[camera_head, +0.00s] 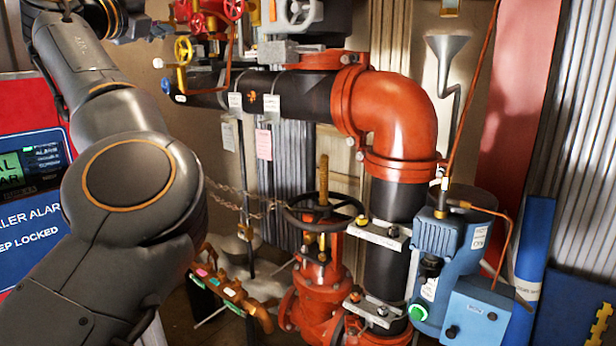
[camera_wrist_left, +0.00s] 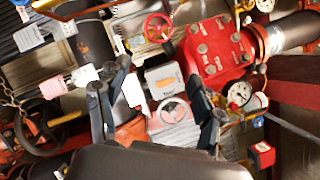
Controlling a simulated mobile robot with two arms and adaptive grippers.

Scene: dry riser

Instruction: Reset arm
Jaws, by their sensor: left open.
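My left arm (camera_head: 130,185) comes in from the left of the head view and reaches up to the top left corner, where its wrist (camera_head: 110,18) is partly cut off. The fingertips are not clear there. In the left wrist view my left gripper (camera_wrist_left: 160,95) is open, with its two dark fingers spread apart and nothing held between them. Behind the gap are a grey box (camera_wrist_left: 165,78) and a round handwheel (camera_wrist_left: 175,110); I cannot tell their distance. My right gripper is not in view.
A large orange pipe elbow (camera_head: 395,110) and a black handwheel (camera_head: 325,212) on a red valve stand centre. A blue pump unit (camera_head: 450,250) is at right. A blue alarm panel (camera_head: 30,225) is behind my arm.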

